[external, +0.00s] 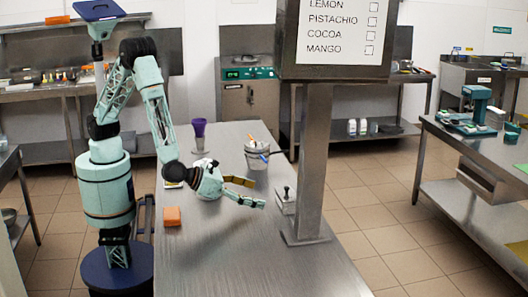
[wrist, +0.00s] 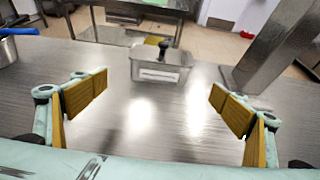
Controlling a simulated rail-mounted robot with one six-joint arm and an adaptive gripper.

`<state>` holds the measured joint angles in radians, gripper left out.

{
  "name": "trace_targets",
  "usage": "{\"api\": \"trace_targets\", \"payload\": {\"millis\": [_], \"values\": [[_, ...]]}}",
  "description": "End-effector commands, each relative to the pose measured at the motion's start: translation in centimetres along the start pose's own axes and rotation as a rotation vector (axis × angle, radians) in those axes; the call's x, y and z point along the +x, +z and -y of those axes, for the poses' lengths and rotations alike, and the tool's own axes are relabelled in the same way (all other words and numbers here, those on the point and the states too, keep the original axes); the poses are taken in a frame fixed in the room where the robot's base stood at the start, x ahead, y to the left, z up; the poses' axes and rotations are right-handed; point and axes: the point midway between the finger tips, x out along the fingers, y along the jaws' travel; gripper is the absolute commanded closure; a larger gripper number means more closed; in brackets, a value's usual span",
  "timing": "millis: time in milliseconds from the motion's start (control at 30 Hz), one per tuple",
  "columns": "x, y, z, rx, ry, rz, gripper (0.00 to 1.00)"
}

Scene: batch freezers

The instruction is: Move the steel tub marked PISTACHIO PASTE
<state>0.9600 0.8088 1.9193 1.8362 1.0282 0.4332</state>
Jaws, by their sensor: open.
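A small steel tub (wrist: 160,72) with a lid, a dark knob and a white label stands on the steel table, ahead of my gripper (wrist: 159,92) in the wrist view. The label is too blurred to read, so I cannot tell whether it says PISTACHIO PASTE. The tub also shows in the external view (external: 285,204), just right of my gripper (external: 252,192) and close to the sign post. My gripper is open and empty, low over the table, with its yellow-padded fingers spread and pointing at the tub. The tub is apart from the fingers.
The sign post (external: 315,160) rises right beside the tub, carrying a list board (external: 335,35). A steel container (external: 256,156) with utensils stands behind my gripper. The front of the table is clear.

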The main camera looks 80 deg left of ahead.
Motion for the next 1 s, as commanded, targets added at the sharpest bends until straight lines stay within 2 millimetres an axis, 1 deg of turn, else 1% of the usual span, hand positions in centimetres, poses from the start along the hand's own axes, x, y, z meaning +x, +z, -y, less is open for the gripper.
{"api": "trace_targets", "payload": {"millis": [267, 1000], "values": [[2.3, -0.1, -0.1, 0.000, 0.002, 0.000, 0.09], [11.0, -0.1, -0.1, -0.001, 0.001, -0.001, 0.09]]}}
